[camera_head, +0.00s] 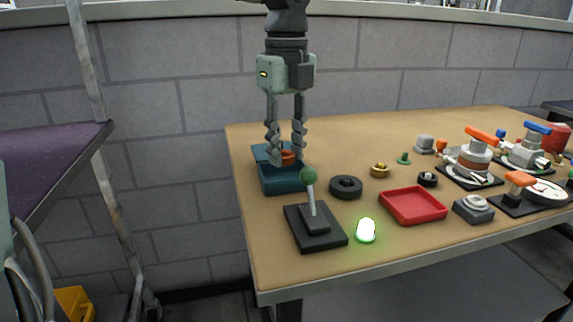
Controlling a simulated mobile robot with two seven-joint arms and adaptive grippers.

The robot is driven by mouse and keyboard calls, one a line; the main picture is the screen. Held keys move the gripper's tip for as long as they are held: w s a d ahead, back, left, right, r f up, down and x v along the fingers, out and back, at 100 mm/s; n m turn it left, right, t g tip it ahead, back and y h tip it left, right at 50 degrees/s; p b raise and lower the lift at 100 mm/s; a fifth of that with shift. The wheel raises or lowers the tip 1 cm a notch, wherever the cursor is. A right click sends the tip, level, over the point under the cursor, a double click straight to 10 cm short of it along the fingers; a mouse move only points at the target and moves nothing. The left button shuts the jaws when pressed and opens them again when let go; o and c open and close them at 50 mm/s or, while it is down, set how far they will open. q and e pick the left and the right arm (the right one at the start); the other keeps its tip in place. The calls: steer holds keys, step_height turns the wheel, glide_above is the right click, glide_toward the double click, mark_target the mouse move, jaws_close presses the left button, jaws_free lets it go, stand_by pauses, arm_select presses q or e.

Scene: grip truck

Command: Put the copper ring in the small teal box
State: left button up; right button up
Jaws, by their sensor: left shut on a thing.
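The small teal box (284,184) stands near the left end of the table, with its top open. My left gripper (285,157) points straight down over the box. Its fingers are shut on the copper ring (288,158), which shows orange-brown between the fingertips. The ring is at the box's opening; I cannot tell whether it touches the inside. My right gripper is not in view.
A lever with a green knob (308,176) on a black base stands just in front of the box. A black ring (346,187), a glowing green light (366,230) and a red tray (413,206) lie to the right. Several devices crowd the table's right side.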

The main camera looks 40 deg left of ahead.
arm_select(q)
steer(key=shift+w+a+f, duration=0.25)
steer(key=shift+w+f, duration=0.1)
steer(key=shift+f, duration=0.05)
step_height(320, 180, down, 4)
steer(key=shift+r, duration=0.15)
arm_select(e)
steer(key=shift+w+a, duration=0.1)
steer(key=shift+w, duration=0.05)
arm_select(q)
steer(key=o, duration=0.9)
steer(key=shift+c, duration=0.2)
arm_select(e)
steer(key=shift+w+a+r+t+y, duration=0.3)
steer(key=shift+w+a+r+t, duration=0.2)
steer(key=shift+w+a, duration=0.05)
